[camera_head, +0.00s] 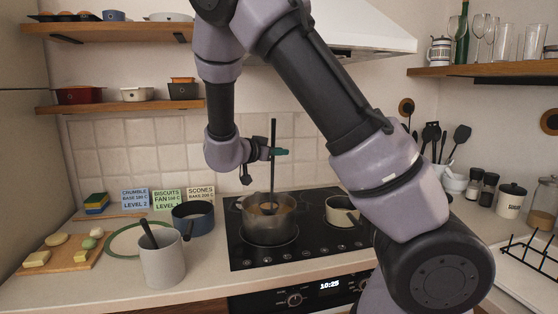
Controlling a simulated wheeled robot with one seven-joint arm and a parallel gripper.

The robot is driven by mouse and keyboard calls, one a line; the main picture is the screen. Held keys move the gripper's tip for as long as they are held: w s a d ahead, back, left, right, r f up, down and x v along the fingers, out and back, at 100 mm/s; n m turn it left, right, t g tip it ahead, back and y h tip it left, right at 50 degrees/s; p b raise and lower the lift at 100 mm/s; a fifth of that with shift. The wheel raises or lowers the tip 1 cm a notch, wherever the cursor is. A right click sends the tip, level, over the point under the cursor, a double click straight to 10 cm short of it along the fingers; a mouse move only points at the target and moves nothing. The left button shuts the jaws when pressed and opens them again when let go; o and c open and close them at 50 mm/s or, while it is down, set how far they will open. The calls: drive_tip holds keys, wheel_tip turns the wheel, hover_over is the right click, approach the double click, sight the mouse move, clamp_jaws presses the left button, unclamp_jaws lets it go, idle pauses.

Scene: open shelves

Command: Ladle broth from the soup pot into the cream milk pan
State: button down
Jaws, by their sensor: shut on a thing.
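The steel soup pot (270,233) stands on the left part of the black hob, with brownish broth (284,212) inside. My gripper (273,153) is above the pot, shut on the dark upright handle of the ladle (273,178). The ladle's lower end is down inside the pot; its bowl is mostly hidden, so I cannot tell how full it is. The cream milk pan (335,213) stands on the hob to the right of the pot, with a dark handle. My arm crosses in front of the space just right of it.
Left of the hob are a dark blue pan (193,224), a grey utensil jar (162,265), a green-rimmed plate (122,243) and a cutting board (67,258) with food. Recipe cards (167,199) lean at the wall. Jars and a dish rack (530,255) stand at right.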

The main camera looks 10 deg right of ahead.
wheel_tip(320, 180, up, 7)
idle(0.6)
idle(0.4)
